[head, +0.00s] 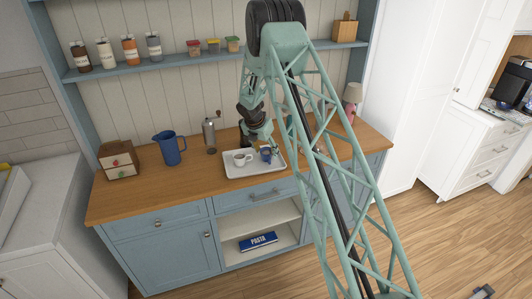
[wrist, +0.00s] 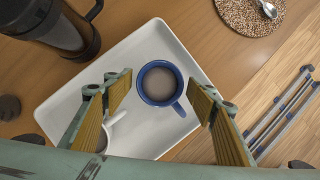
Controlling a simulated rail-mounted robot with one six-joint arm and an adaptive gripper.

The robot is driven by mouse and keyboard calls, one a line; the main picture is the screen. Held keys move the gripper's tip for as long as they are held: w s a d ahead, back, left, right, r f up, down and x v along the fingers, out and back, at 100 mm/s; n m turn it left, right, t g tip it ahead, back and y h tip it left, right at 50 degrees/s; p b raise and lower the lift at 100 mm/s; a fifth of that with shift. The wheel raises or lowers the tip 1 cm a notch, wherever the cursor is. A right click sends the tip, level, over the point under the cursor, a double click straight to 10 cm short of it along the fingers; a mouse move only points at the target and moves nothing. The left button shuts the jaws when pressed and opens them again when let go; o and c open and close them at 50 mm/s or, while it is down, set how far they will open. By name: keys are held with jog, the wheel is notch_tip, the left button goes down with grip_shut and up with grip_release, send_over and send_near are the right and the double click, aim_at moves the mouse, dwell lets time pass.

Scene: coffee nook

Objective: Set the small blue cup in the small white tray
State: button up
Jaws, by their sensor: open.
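The small blue cup (wrist: 147,70) stands upright on the white tray (wrist: 62,112), holding a brownish drink, its handle toward the lower right. In the head view the cup (head: 266,155) is near the right end of the tray (head: 236,174) on the counter. A white cup (wrist: 117,118) is also on the tray, partly hidden behind my left finger. My gripper (wrist: 160,94) is open, one finger on each side of the blue cup in the wrist view, with visible gaps. I cannot tell how far the fingertips are above the tray.
A grinder (head: 209,134) stands just behind the tray's left end. A blue pitcher (head: 168,148) and a wooden box (head: 119,160) are farther left on the wooden counter (head: 140,192). A woven mat (wrist: 237,15) with a spoon lies beyond the tray. The front left counter is clear.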

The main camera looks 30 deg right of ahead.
jog(key=v, duration=1.1)
jog(key=shift+r, duration=0.35)
jog(key=shift+s+r, duration=0.1)
jog(key=shift+r, duration=0.05)
dwell(0.5)
